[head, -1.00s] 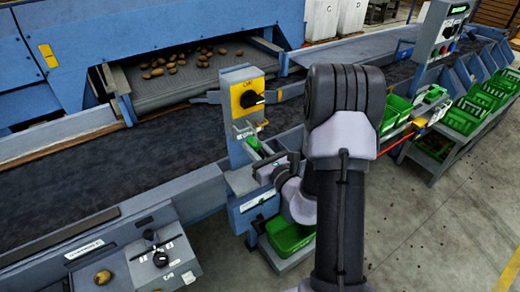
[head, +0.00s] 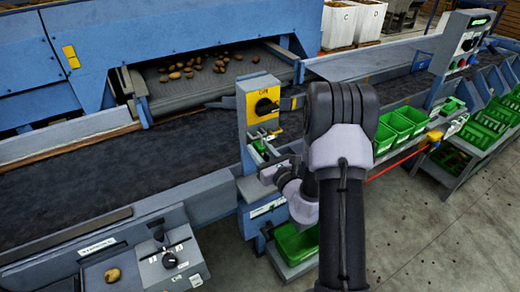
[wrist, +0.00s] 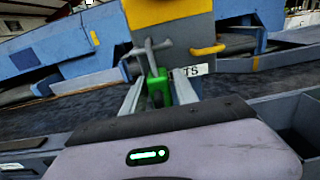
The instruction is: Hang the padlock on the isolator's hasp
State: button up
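The isolator (head: 262,100) is a grey box with a yellow face plate and a black rotary knob, on a blue post beside the conveyor. In the wrist view its yellow plate (wrist: 150,12) is cut off at the top. A grey metal hasp (wrist: 150,50) shows below the plate. The green padlock (wrist: 158,88) is between the fingers of my gripper (wrist: 158,92), just below and in front of the hasp. The gripper looks shut on it. In the head view the padlock (head: 258,146) is small, under the isolator. Whether the shackle touches the hasp cannot be told.
A yellow bar (wrist: 207,49) sticks out right of the hasp, above a white label (wrist: 195,70). The dark conveyor belt (head: 90,190) runs behind. A control box (head: 170,262) stands at lower left. Green crates (head: 405,122) stand to the right.

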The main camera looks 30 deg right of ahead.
jog(key=shift+o, duration=0.9)
